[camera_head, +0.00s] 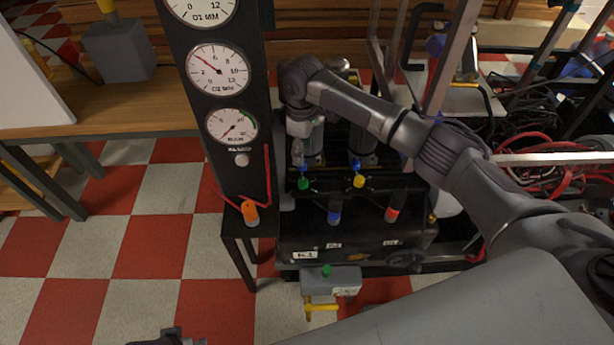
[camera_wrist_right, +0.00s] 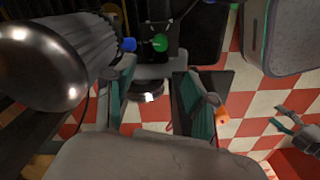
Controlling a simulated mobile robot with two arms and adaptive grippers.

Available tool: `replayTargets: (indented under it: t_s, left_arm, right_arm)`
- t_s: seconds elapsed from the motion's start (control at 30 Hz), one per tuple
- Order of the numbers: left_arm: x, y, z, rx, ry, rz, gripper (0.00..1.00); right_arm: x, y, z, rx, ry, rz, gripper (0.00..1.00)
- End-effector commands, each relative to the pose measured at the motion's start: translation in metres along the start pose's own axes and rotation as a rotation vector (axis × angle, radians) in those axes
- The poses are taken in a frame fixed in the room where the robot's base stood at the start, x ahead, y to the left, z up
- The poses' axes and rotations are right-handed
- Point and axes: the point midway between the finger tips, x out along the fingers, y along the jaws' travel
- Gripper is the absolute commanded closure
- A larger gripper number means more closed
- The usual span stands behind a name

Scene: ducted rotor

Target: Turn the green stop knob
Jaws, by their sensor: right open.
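A round green knob (camera_head: 303,183) sits on the dark machine below my right wrist. It also shows in the right wrist view (camera_wrist_right: 159,42), beyond and between the fingers. My right gripper (camera_head: 300,160) points down just above this knob, empty; its fingers are spread apart in the right wrist view (camera_wrist_right: 160,100). I cannot tell whether they touch anything.
An orange-capped part (camera_head: 250,212) stands left, by the gauge panel (camera_head: 240,180). Red cables (camera_head: 570,165) tangle at right. The checkered floor is clear at left.

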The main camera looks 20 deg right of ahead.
Motion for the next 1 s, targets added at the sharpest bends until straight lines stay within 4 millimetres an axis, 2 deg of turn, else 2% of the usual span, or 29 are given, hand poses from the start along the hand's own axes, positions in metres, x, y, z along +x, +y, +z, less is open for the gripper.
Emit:
replayTargets:
  t_s: [0.03,0.3,0.47,0.7,1.0]
  left_arm:
    - [-0.006,0.001,-0.003,-0.001,0.010,0.001,0.44]
    - [-0.058,-0.002,-0.011,-0.004,0.042,-0.005,0.44]
    - [-0.089,-0.003,-0.011,-0.006,0.056,-0.007,0.44]
    - [-0.091,-0.003,-0.009,-0.006,0.058,-0.008,0.44]
    - [-0.092,-0.003,-0.009,-0.006,0.059,-0.008,0.44]
  right_arm:
    - [0.012,-0.001,0.001,0.000,-0.004,-0.002,0.44]
    - [0.071,-0.001,0.001,-0.001,-0.003,-0.001,0.44]
    - [0.098,-0.001,0.001,-0.001,-0.003,-0.001,0.44]
    - [0.121,0.000,0.000,-0.002,-0.001,0.000,0.44]
    - [0.123,0.000,0.000,-0.002,-0.001,0.000,0.44]
